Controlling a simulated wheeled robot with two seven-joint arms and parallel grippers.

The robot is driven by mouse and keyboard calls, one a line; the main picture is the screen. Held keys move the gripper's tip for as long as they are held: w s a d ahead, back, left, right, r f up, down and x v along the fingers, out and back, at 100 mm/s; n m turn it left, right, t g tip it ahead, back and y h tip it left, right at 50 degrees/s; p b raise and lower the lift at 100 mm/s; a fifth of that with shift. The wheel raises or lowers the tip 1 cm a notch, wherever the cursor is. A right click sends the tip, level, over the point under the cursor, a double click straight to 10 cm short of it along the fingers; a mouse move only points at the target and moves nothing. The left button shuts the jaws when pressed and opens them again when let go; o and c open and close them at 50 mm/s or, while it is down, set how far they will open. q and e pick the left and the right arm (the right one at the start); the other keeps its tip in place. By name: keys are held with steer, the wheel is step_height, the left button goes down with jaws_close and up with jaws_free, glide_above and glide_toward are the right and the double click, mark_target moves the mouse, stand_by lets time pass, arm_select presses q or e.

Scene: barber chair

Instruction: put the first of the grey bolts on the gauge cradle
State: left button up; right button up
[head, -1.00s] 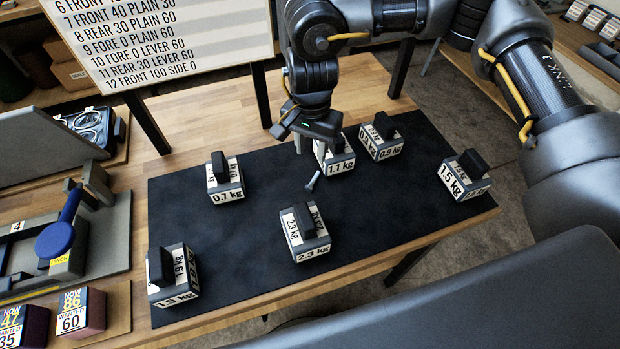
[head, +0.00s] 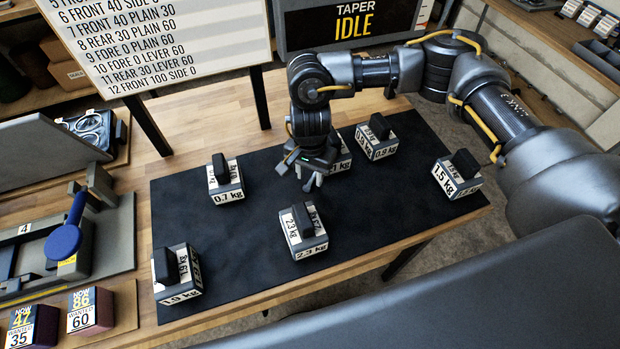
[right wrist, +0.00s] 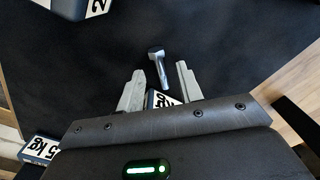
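A grey bolt (right wrist: 158,66) lies on the black mat (head: 240,245), its head toward the top of the right wrist view. My right gripper (head: 311,178) points down above the mat, between the 0.7 kg and 1.1 kg blocks. In the right wrist view its two fingers (right wrist: 159,74) are apart, with the bolt showing between and just beyond the tips; contact cannot be told. In the head view the gripper largely hides the bolt. A grey fixture (head: 118,235) with a blue round-ended lever (head: 66,240) stands at the left; I cannot tell which part is the cradle. My left gripper is out of view.
Several weight blocks stand on the mat: 0.7 kg (head: 226,184), 2.3 kg (head: 303,236), 1.9 kg (head: 177,276), 1.5 kg (head: 457,180) and others behind the right gripper. A list board (head: 160,45) and a TAPER IDLE screen (head: 350,25) stand at the back.

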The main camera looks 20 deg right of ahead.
mark_target(310, 181)
steer(key=shift+f, duration=0.8)
steer(key=shift+c, duration=0.3)
jaws_close()
step_height(310, 181, up, 10)
steer(key=b, duration=0.2)
